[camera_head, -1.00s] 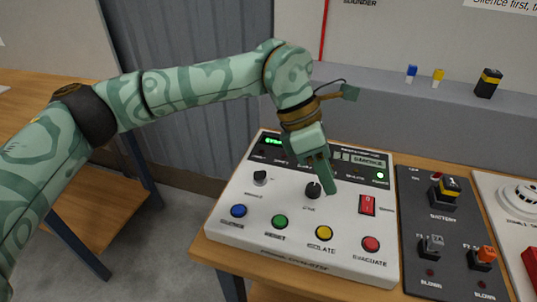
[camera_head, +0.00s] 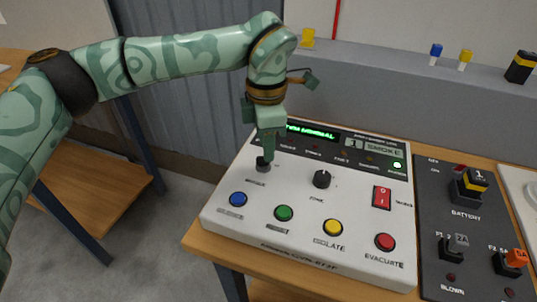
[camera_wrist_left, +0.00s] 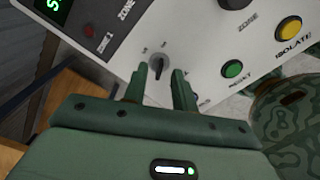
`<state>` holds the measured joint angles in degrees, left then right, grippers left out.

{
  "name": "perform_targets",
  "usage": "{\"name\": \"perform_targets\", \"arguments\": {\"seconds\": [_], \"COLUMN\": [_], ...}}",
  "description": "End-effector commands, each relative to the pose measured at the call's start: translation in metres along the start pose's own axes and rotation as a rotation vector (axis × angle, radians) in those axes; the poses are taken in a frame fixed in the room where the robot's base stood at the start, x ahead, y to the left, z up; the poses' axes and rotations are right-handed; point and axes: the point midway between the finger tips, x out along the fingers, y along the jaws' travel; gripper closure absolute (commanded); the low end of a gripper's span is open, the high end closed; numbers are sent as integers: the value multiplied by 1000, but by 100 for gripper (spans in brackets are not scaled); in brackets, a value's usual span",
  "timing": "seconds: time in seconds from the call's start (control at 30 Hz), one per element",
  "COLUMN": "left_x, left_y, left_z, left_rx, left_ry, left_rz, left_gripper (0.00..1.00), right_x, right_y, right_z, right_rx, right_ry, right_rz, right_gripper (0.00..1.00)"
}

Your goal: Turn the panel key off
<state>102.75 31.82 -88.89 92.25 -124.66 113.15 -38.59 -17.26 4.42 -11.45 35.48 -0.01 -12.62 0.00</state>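The panel key (camera_head: 263,165) is a small dark switch with a grey metal bar at the upper left of the white control panel (camera_head: 225,209). In the left wrist view the key (camera_wrist_left: 159,66) shows between the fingertips. My left gripper (camera_head: 266,154) is over the key in the head view and partly covers it. In the left wrist view my left gripper (camera_wrist_left: 158,82) has its two fingers apart, one on each side of the key, with gaps showing. I cannot tell whether the fingertips touch the panel. My right gripper is in neither view.
A black knob (camera_head: 322,179), a red rocker switch (camera_head: 382,197) and several coloured buttons, including the green one (camera_head: 284,213), stand near the key. Floor shows to the left.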

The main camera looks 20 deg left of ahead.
Motion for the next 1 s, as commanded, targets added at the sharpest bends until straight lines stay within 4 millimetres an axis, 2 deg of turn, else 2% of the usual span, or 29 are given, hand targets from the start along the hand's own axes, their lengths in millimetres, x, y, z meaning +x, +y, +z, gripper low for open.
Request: {"name": "perform_targets", "arguments": {"seconds": [0.03, 0.2, 0.5, 0.53, 0.6, 0.63, 1.0], "left_x": [11, 24, 25, 25, 25, 25, 23], "left_y": [0, 0, 0, 0, 0, 0, 0], "left_z": [0, 0, 0, 0, 0, 0, 0], "left_rx": [1, 0, 0, 0, 0, 0, -25], "left_ry": [1, 0, -1, -1, -1, -1, -2], "left_rz": [-4, -1, 0, 0, 0, 0, 1], "left_gripper": [73, 73, 73, 78, 98, 100, 100], "right_x": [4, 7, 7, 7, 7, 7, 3], "right_y": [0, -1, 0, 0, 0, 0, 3], "right_z": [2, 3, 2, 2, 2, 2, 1], "right_rx": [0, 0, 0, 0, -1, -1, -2], "right_ry": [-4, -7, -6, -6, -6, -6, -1], "right_rz": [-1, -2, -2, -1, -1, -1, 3], "right_gripper": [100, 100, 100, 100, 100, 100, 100]}}
